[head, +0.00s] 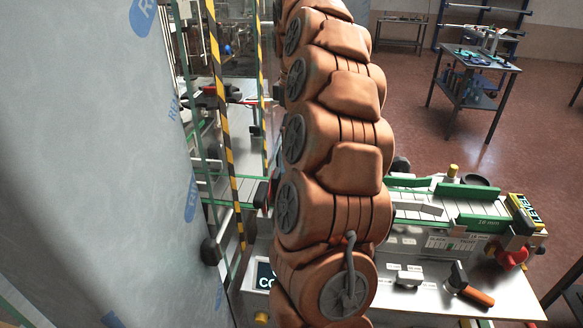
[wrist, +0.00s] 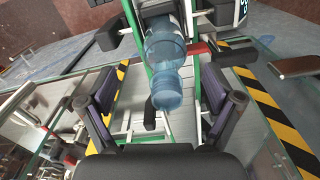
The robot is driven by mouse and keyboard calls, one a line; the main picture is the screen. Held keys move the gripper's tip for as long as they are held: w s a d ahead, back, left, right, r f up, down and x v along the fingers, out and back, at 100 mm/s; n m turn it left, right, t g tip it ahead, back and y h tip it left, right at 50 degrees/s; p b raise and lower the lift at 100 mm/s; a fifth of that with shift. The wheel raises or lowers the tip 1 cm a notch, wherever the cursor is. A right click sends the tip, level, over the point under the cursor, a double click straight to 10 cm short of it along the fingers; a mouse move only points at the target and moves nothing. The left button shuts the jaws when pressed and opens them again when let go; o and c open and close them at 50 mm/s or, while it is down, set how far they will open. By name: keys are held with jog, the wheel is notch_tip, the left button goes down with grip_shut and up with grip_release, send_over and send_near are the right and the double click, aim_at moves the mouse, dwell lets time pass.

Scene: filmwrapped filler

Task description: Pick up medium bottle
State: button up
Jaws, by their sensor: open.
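In the wrist view a translucent blue bottle (wrist: 166,60) lies on the conveyor between green rails, its neck end toward my gripper. My gripper (wrist: 160,108) is open, with one dark finger on each side of the picture and the bottle's near end showing between them. I cannot tell the exact gap between the fingers and the bottle, but no contact shows. In the head view my orange arm hides the middle of the machine. The bottle and gripper cannot be made out there.
Yellow-black striped posts (head: 224,120) and glass panels stand beside the conveyor. A red-handled part (wrist: 205,48) sits right of the bottle. A large wrapped panel (head: 90,180) fills the head view's left. A conveyor table (head: 450,200) is at right, with open floor behind it.

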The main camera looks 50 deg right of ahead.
jog(key=shift+w+a+f+p, duration=0.1)
jog(key=shift+a+f+p, duration=0.1)
jog(key=shift+f+p, duration=0.35)
jog(key=shift+a+f+p, duration=0.2)
jog(key=shift+f+p, duration=0.15)
jog(key=shift+f, duration=0.3)
jog(key=shift+f+p, duration=0.35)
jog(key=shift+f, duration=0.85)
jog(key=c, duration=1.3)
